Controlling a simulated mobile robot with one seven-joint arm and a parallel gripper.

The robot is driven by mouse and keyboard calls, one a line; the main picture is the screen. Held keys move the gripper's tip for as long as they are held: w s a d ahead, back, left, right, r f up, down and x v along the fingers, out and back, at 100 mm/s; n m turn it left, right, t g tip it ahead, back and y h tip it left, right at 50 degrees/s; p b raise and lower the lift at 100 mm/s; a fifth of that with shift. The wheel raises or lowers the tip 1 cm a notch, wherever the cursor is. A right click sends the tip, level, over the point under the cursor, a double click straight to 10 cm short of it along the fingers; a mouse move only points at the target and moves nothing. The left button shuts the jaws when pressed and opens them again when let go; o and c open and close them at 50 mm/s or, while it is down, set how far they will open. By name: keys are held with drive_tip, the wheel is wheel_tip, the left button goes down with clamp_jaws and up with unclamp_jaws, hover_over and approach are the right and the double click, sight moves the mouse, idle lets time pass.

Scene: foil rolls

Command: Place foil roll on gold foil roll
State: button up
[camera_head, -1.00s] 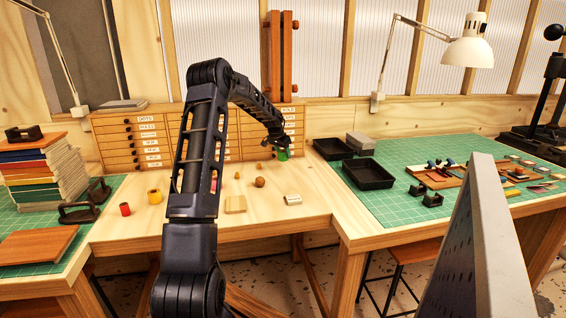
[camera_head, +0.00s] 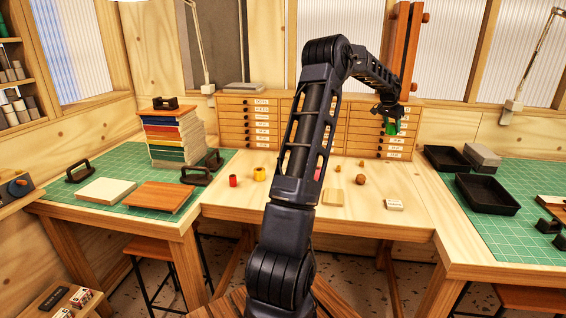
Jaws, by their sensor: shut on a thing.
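My gripper (camera_head: 388,112) is at the end of my outstretched arm, in front of the drawer cabinet at the back of the wooden bench. It is shut on a green foil roll (camera_head: 392,128), held above the bench top. The gold foil roll (camera_head: 260,174) is a short yellow cylinder standing on the bench, well to the left of my gripper. A red foil roll (camera_head: 233,181) stands just left of the gold one. The fingertips are small and partly hidden.
Small round brown objects (camera_head: 360,179), a flat wooden block (camera_head: 333,197) and a pale block (camera_head: 394,205) lie on the bench. My arm hides part of its middle. A stack of books (camera_head: 172,140) stands left; black trays (camera_head: 486,194) are at right.

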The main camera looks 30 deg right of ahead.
drive_tip(key=w+a+r+n+t, duration=0.15)
drive_tip(key=w+a+n, duration=0.35)
drive_tip(key=w+a, duration=0.7)
wheel_tip(320, 180, up, 4)
drive_tip(key=n+t+y, duration=0.4)
drive_tip(key=n+y, duration=0.1)
drive_tip(key=n, duration=0.9)
hover_over(259, 169)
drive_tip(key=shift+g, duration=0.25)
drive_tip(key=f, duration=2)
drive_tip(key=shift+s+a+f, duration=0.1)
drive_tip(key=shift+s+f, duration=0.05)
drive_tip(key=shift+s, duration=0.1)
drive_tip(key=shift+f, duration=0.15)
drive_tip(key=o, duration=1)
drive_tip(key=shift+o, duration=0.2)
